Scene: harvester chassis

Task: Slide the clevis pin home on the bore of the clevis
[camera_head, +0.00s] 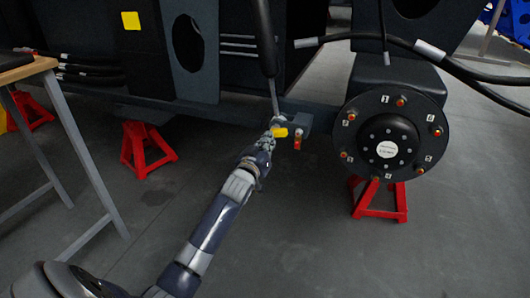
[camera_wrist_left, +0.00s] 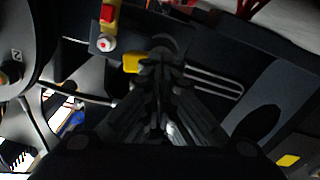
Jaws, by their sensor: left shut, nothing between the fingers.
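A dark cylinder (camera_head: 264,45) with a thin bright rod (camera_head: 274,97) comes down to a small dark bracket (camera_head: 297,121) on the chassis beam. The clevis bore is too small and covered to make out there. A yellow piece (camera_head: 281,132) sits right at my left gripper's tips; it also shows in the left wrist view (camera_wrist_left: 131,63). I cannot tell whether it is part of the clevis pin. My left gripper (camera_head: 274,127) is shut and empty at the rod's lower end; in the wrist view its fingers (camera_wrist_left: 163,68) meet beside the yellow piece. My right gripper is out of view.
A red and yellow piece (camera_head: 298,142) hangs below the bracket. A round black hub (camera_head: 388,139) with orange-tipped studs stands to the right. Dark hoses (camera_head: 395,41) cross above it. Red stands (camera_head: 147,149) and a table (camera_head: 28,67) are at left. The near floor is clear.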

